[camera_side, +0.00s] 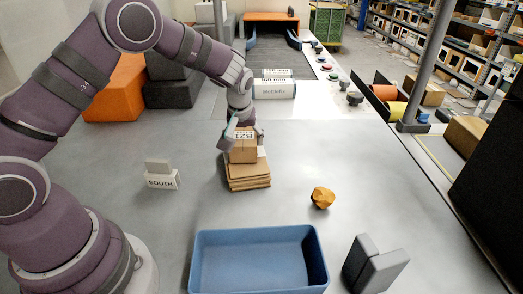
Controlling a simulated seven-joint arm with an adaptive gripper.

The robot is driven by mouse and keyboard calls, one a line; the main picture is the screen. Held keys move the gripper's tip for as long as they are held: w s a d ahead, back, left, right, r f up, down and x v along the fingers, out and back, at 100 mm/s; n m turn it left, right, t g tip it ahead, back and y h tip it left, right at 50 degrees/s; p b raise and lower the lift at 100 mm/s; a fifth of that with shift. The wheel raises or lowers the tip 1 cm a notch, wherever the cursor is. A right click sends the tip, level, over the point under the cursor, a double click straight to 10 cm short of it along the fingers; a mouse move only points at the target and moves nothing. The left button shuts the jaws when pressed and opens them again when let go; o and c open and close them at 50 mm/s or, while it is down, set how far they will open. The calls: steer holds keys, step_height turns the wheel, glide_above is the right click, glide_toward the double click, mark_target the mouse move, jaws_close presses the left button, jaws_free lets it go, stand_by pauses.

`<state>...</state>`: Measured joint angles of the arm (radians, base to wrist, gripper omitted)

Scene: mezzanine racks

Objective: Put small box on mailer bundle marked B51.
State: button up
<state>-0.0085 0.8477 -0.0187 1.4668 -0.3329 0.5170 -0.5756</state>
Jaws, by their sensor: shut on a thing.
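The small box (243,152) is a brown cardboard cube with a printed white label on top. My gripper (241,137) points down and is shut on it, with fingers at its sides. The box is upright, right over a stack of flat brown cardboard mailers (249,178), the mailer bundle. The box looks to be touching the top of the stack, but I cannot tell if its weight rests there. I cannot read a B51 mark on the bundle.
A blue tray (204,274) stands at the front. An orange lump (322,197) lies to the right, and dark grey blocks (374,266) stand at front right. A SOUTH sign (161,180) is at left. White packs (273,90) lie behind.

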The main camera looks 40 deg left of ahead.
steer(key=o, duration=1.2)
steer(key=shift+f, duration=0.1)
steer(key=v, duration=1.2)
steer(key=s+d+r+m+t+h, duration=0.1)
steer(key=s+m, duration=0.3)
steer(key=s, duration=0.4)
steer(key=s+d+r+m+t+h, duration=0.1)
steer(key=s+d+r+m+h, duration=0.1)
steer(key=s+m, duration=0.3)
steer(key=s+r, duration=0.1)
steer(key=s, duration=0.2)
steer(key=shift+s+r, duration=0.15)
steer(key=shift+s, duration=0.05)
